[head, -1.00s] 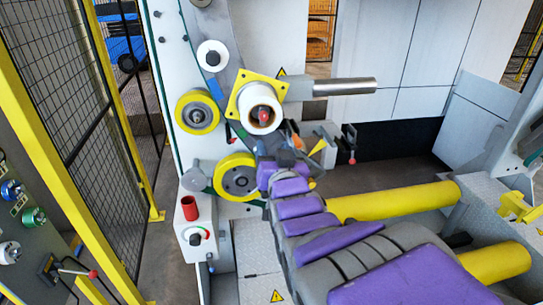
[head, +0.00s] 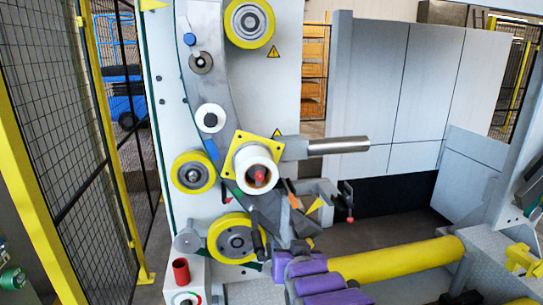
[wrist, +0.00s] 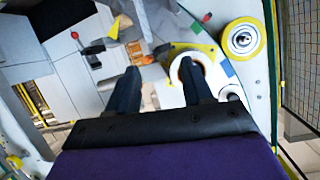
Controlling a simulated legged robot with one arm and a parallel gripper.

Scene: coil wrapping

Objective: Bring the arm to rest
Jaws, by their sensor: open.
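My gripper (wrist: 158,88) is open in the wrist view, its two dark fingers apart with nothing held between them. The right finger overlaps the white roll (wrist: 187,72) in the picture; I cannot tell how near it is. In the head view my purple and grey arm comes up from the bottom centre, with its end before the lower part of the wrapping machine (head: 158,110). The fingers are small and dark there. The white roll (head: 246,158) sits on a yellow square plate above my arm's end.
A metal bar (head: 338,145) juts right beside the white roll. A clamp with a red knob (head: 349,206) is close to my arm. A mesh fence (head: 60,110) stands left.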

